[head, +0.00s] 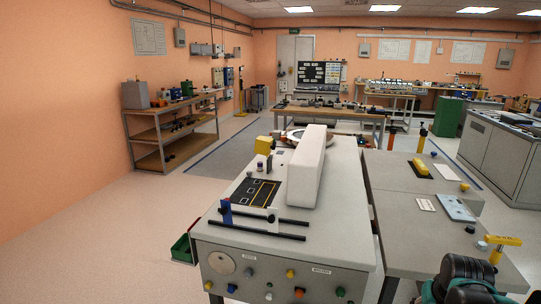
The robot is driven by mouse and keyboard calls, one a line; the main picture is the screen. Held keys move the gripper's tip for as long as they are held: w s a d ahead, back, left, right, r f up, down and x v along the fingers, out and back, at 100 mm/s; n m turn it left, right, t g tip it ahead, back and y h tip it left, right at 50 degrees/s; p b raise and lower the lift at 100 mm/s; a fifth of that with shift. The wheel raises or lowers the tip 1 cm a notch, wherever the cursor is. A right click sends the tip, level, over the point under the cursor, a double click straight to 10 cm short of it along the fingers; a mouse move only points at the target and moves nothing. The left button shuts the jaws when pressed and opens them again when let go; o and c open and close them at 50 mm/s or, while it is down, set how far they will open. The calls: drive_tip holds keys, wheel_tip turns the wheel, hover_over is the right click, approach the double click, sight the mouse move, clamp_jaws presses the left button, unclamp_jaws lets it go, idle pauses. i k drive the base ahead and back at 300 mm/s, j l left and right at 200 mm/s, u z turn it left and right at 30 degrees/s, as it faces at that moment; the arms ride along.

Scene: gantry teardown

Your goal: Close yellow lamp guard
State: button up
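Several yellow parts are in the head view, and I cannot tell for sure which is the lamp guard. A yellow block (264,145) stands at the far left of the white machine top. A yellow bar-shaped part (420,167) lies on the grey bench to the right. A yellow T-shaped part (500,241) stands near that bench's front right corner. Whether any of these is open or closed is too small to tell. Dark links of my arm show at the bottom right, near the T-shaped part; no gripper fingers are visible.
The white machine (330,228) carries a long white raised housing (307,168), two black rails (262,230) and front knobs. The grey bench (408,220) beside it holds a blue-grey plate (455,208). Shelves (150,126) stand at left. Open floor (110,220) lies left of the machine.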

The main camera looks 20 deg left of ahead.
sight(264, 145)
drive_tip(key=i+l+u, duration=0.15)
drive_tip(key=u, duration=0.25)
drive_tip(key=i+l+u, duration=0.2)
drive_tip(key=u, duration=0.2)
drive_tip(key=i+l+u, duration=0.1)
drive_tip(key=l+u, duration=0.2)
drive_tip(key=u, duration=0.15)
drive_tip(key=k, duration=0.1)
drive_tip(key=i, duration=0.1)
